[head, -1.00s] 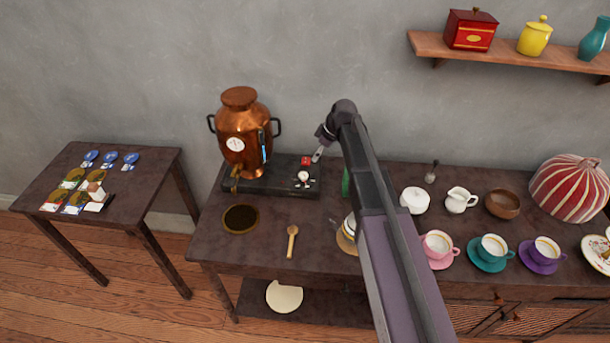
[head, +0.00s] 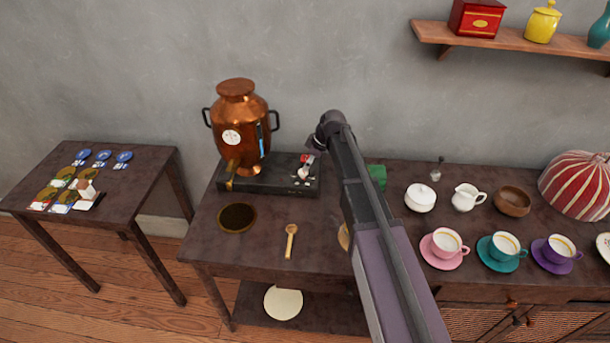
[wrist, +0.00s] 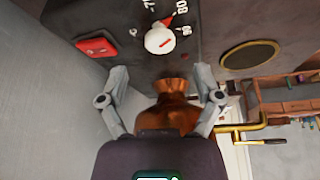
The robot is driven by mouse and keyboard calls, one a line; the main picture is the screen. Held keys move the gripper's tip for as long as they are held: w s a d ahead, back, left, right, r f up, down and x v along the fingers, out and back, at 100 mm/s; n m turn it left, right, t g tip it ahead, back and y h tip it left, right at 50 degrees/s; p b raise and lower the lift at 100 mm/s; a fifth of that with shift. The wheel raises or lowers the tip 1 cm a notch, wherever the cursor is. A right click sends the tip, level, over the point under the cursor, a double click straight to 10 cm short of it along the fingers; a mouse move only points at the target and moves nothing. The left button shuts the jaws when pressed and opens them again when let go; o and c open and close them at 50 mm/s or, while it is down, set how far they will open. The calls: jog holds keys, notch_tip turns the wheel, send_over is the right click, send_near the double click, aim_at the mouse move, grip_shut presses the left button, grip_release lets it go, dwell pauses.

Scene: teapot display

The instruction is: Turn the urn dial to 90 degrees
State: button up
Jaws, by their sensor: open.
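The copper urn (head: 240,125) stands on a dark base box (head: 255,182) at the left of the main table. The urn dial (head: 302,175) is on the right part of the box. In the wrist view the dial (wrist: 160,40) is a pale round knob with a red mark at its upper right edge, close to the printed 80; its exact reading is unclear. My gripper (wrist: 162,76) is open and empty, its fingers spread apart below the knob in that view. The urn's copper body (wrist: 175,95) shows between the fingers.
A red switch (wrist: 97,47) sits beside the dial. A brass tap (wrist: 250,128) lies right of my fingers in the wrist view. A wooden spoon (head: 291,240) and a dark round mat (head: 237,217) lie in front of the box. Cups and a white sugar bowl (head: 420,197) stand to the right.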

aim_at(303, 174)
jog(key=shift+b+x, duration=1.95)
jog(key=shift+x, duration=0.45)
jog(key=shift+c, duration=0.2)
jog(key=c, duration=1.1)
